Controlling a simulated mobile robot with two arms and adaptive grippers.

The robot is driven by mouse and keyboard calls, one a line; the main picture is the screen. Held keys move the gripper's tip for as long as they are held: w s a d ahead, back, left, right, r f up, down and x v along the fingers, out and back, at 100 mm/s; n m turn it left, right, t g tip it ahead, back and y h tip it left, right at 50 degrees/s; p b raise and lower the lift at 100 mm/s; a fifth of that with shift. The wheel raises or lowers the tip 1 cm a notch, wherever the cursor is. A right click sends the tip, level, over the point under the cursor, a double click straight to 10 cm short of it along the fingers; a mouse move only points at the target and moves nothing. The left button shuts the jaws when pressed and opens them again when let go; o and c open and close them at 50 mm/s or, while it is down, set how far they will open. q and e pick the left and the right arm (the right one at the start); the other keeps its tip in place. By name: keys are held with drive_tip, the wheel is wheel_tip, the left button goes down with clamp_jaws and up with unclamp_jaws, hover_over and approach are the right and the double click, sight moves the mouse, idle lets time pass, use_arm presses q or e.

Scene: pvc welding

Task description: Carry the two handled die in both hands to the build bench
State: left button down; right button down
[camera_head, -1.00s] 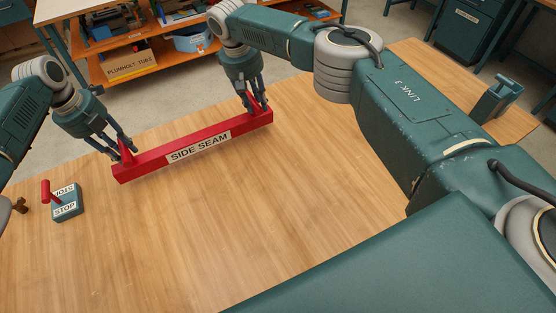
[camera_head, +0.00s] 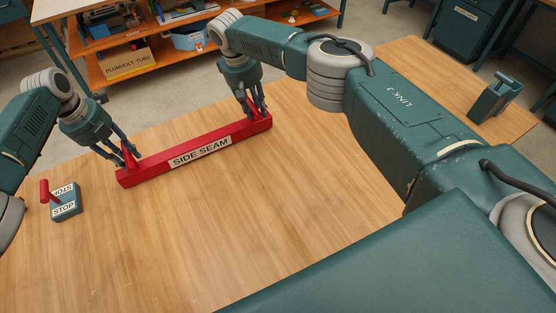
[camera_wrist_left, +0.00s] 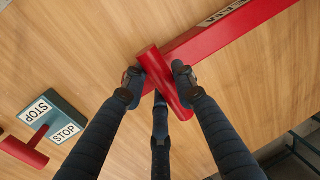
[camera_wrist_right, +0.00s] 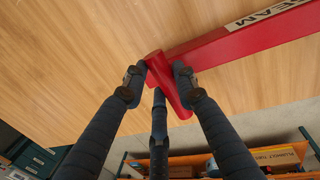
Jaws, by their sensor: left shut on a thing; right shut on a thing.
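The two handled die (camera_head: 170,168) is a long red bar labelled SIDE SEAM, with a red handle near each end. It is over the wooden bench (camera_head: 230,230) near its far edge; I cannot tell whether it touches the top. My left gripper (camera_head: 128,157) is shut on the left handle, which shows between the fingers in the left wrist view (camera_wrist_left: 165,82). My right gripper (camera_head: 256,112) is shut on the right handle, seen in the right wrist view (camera_wrist_right: 167,84). The fingers hide parts of both handles.
A teal STOP block (camera_head: 67,207) with a red lever stands on the bench left of the die. A teal holder (camera_head: 494,98) stands at the far right. Beyond the bench are orange shelves (camera_head: 150,62) with a PLUMHOLT TUBS box (camera_head: 130,62). The bench's middle is clear.

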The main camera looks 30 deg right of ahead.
use_arm(q)
drive_tip(key=shift+w+f, duration=0.1)
drive_tip(key=shift+w, duration=0.05)
use_arm(e)
drive_tip(key=shift+f, duration=0.25)
use_arm(q)
drive_tip(key=c, duration=1.8)
unclamp_jaws()
drive_tip(key=shift+f, duration=0.35)
use_arm(e)
drive_tip(key=c, duration=1.8)
unclamp_jaws()
drive_tip(key=shift+s+a+f, duration=0.1)
drive_tip(key=shift+f, duration=0.25)
use_arm(q)
drive_tip(key=o, duration=0.4)
use_arm(e)
drive_tip(key=o, duration=0.4)
drive_tip(key=shift+r, duration=0.1)
use_arm(q)
drive_tip(key=shift+s+r, duration=0.2)
drive_tip(key=shift+s, duration=0.15)
use_arm(e)
drive_tip(key=shift+s+r, duration=0.15)
drive_tip(key=shift+s, duration=0.05)
use_arm(q)
drive_tip(key=shift+f, duration=0.15)
use_arm(e)
drive_tip(key=shift+w, duration=0.15)
